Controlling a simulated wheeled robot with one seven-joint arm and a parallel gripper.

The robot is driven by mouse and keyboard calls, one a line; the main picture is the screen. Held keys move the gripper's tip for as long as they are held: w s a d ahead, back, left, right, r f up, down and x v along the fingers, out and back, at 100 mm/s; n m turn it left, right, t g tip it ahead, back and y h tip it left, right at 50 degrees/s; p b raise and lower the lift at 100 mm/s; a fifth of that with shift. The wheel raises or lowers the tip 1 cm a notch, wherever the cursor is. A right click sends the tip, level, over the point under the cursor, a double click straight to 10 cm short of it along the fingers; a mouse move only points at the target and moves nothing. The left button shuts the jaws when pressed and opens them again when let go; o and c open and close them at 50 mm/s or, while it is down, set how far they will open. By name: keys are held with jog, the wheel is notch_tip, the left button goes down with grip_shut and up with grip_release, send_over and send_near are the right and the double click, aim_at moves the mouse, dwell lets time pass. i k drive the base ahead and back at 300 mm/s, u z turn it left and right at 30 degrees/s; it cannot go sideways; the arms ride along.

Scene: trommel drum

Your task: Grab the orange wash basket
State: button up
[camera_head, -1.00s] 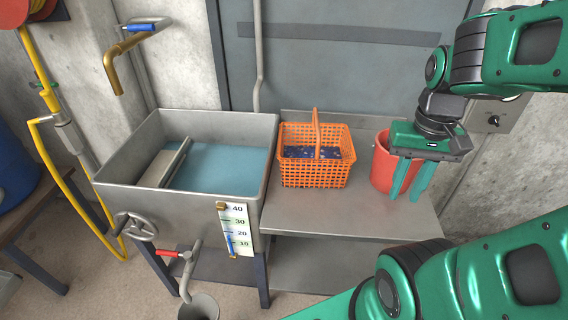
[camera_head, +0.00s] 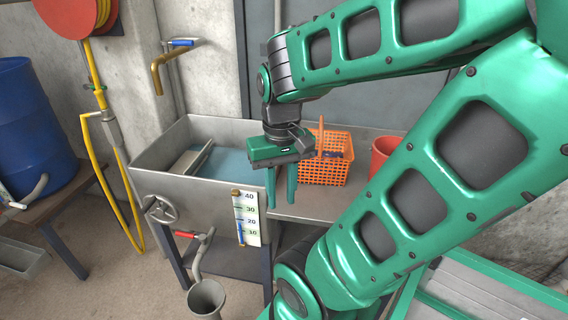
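The orange wash basket (camera_head: 325,172) is a plastic lattice basket with an upright handle, standing on the metal side shelf right of the sink. Something dark blue lies inside it. My gripper (camera_head: 282,203) points down, in front of and to the left of the basket in the picture, near the sink's right front corner. Its two green fingers are apart with nothing between them.
The metal sink (camera_head: 215,192) holds bluish water and has a level scale (camera_head: 247,218) on its front. A red bucket (camera_head: 381,158) stands right of the basket, partly behind my arm. A grey funnel (camera_head: 206,298) sits below the drain tap. A blue barrel (camera_head: 38,125) stands at far left.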

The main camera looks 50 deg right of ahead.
aim_at(330, 166)
jog(key=u, duration=0.05)
jog(key=k, duration=1.35)
jog(key=z, duration=1.1)
jog(key=i, duration=1)
jog(key=u, duration=0.05)
